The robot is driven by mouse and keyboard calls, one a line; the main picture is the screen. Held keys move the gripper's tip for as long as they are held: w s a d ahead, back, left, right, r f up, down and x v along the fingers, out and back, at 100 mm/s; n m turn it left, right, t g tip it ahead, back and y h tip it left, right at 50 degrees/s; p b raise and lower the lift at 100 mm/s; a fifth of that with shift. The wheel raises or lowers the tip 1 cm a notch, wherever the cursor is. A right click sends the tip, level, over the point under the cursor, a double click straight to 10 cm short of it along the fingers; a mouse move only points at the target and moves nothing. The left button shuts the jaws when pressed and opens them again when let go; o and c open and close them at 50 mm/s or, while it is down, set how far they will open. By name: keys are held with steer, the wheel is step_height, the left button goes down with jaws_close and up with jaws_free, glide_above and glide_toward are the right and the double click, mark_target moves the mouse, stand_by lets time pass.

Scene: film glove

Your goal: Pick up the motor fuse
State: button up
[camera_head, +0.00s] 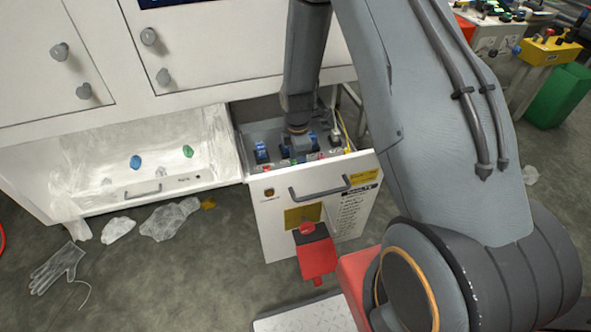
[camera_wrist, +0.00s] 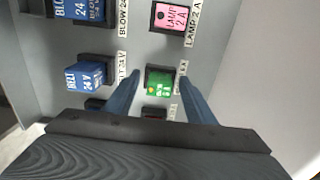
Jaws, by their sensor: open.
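In the wrist view, a green fuse (camera_wrist: 159,84) in a dark socket sits between my two fingers, one at each side of it. Its printed text and label are too small or partly covered, so I cannot read "motor" on it. My gripper (camera_wrist: 161,78) is open with nothing held; I cannot tell whether the fingers touch the fuse. In the head view, my gripper (camera_head: 298,147) points down into the open drawer (camera_head: 270,217), over the fuse panel, and hides part of it. A darker fuse shows below the green one, largely hidden by my gripper.
A pink LAMP 2 A fuse (camera_wrist: 171,17), a blue BELT 24 V fuse (camera_wrist: 86,76) and a blue BLOW 24 V fuse (camera_wrist: 86,9) surround the green one. The drawer wall (camera_wrist: 262,65) rises at the right. A red box (camera_head: 317,258) hangs on the drawer front.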

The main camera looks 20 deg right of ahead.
steer(key=c, duration=1.2)
steer(key=shift+o, duration=0.2)
